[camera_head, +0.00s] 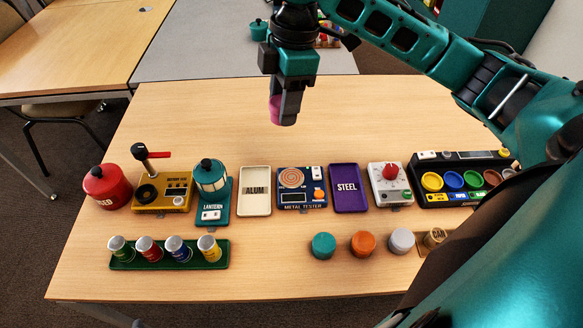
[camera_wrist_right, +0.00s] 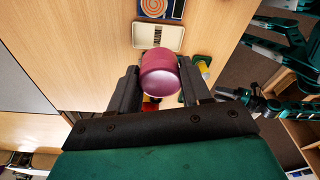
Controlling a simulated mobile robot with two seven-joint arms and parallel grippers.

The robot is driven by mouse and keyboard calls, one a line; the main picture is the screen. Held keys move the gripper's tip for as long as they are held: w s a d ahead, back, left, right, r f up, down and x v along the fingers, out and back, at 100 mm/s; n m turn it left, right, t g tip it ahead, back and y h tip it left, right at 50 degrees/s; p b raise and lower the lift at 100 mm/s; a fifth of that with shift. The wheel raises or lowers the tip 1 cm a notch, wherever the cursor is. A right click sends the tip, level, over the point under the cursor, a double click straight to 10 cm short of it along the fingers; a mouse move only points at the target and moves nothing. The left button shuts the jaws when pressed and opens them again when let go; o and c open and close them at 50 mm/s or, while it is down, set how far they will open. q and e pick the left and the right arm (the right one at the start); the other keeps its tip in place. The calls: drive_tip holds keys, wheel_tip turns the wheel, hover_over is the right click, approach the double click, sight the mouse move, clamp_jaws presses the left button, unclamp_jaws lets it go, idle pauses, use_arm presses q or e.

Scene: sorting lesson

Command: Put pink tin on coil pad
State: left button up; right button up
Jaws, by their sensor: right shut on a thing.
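The pink tin (camera_wrist_right: 160,74) is held between the fingers of my right gripper (camera_wrist_right: 160,88), seen in the right wrist view. In the head view the right gripper (camera_head: 286,108) hangs above the back middle of the table, and a part of the pink tin (camera_head: 274,107) shows at its left side. The coil pad (camera_head: 292,178), an orange and pale spiral, is on the blue metal tester (camera_head: 302,201), nearer the front than the gripper. The pad is bare; it also shows at the top of the wrist view (camera_wrist_right: 154,6). My left gripper is not in view.
The cream ALUM tray (camera_head: 254,212) and purple STEEL tray (camera_head: 347,209) flank the tester. A teal lantern (camera_head: 212,180) and a grey box with a red knob (camera_head: 390,198) stand further out. Several tins sit in a green rack (camera_head: 219,264). The table behind the tester is clear.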

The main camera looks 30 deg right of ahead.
drive_tip(key=n, duration=0.1)
drive_tip(key=d+r+n, duration=0.1)
drive_tip(key=n, duration=0.3)
drive_tip(key=shift+d+r+g, duration=0.2)
drive_tip(key=shift+d+g, duration=0.15)
drive_tip(key=shift+g, duration=0.05)
drive_tip(key=shift+f, duration=0.15)
drive_tip(key=b, duration=0.3)
hover_over(291, 178)
wheel_tip(291, 178, down, 13)
drive_tip(key=shift+d+f+n, duration=0.2)
drive_tip(key=shift+f+n, duration=0.1)
drive_tip(key=shift+f, duration=0.55)
wheel_tip(291, 178, down, 4)
drive_tip(key=shift+f+b, duration=0.15)
drive_tip(key=shift+b, duration=0.4)
drive_tip(key=shift+f, duration=0.3)
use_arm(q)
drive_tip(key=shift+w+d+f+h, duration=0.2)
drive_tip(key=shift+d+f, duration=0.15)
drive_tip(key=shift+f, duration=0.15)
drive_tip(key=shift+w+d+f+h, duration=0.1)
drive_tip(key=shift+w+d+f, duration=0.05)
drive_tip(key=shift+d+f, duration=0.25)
use_arm(e)
drive_tip(key=shift+f, duration=0.1)
